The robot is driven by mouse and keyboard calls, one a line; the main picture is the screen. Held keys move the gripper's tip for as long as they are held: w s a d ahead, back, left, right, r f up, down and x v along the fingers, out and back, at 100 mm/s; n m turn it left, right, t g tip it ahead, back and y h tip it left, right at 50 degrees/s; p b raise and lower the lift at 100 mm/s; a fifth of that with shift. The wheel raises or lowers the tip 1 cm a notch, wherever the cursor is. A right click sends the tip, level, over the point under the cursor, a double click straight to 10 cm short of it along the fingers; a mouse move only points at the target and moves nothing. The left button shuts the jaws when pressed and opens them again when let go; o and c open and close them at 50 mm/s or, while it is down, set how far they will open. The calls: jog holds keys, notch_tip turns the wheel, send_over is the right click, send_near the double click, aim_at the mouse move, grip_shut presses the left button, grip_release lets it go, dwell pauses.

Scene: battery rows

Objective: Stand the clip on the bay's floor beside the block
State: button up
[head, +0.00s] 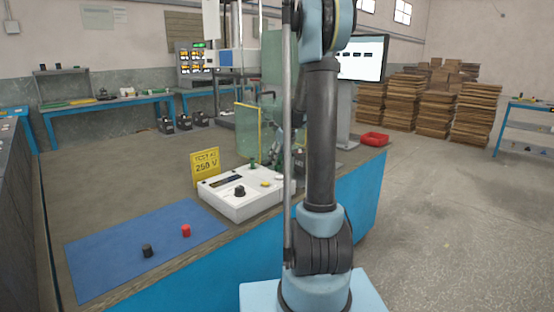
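My gripper (275,150) is a small dark shape over the far end of the bench, partly behind my own arm. I cannot make out its fingers or whether it holds anything. A small green piece (252,163) is low beside the yellow-edged clear panel (247,132); I cannot tell if it is the clip. I cannot clearly identify the bay or the block; that part of the bench is largely covered by my arm. A red cylinder (186,231) and a black cylinder (147,251) stand apart on the blue mat (105,262).
The bench's left part is clear.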

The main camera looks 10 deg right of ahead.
jog(key=v, duration=1.2)
jog(key=s+a+n, duration=0.2)
jog(key=s+n, duration=0.5)
jog(key=s, duration=0.5)
jog(key=s+f+n+h, duration=0.1)
jog(key=s+f+n, duration=0.4)
jog(key=s+n, duration=0.2)
jog(key=s+f+n+g, duration=0.1)
jog(key=s+f+n, duration=0.4)
jog(key=s, duration=0.7)
jog(key=s+a+f+n+h, duration=0.1)
jog(key=s+f+n, duration=0.4)
jog(key=s+n, duration=0.4)
jog(key=shift+s+f+n+h, duration=0.2)
jog(key=shift+n+h, duration=0.1)
jog(key=shift+n, duration=0.2)
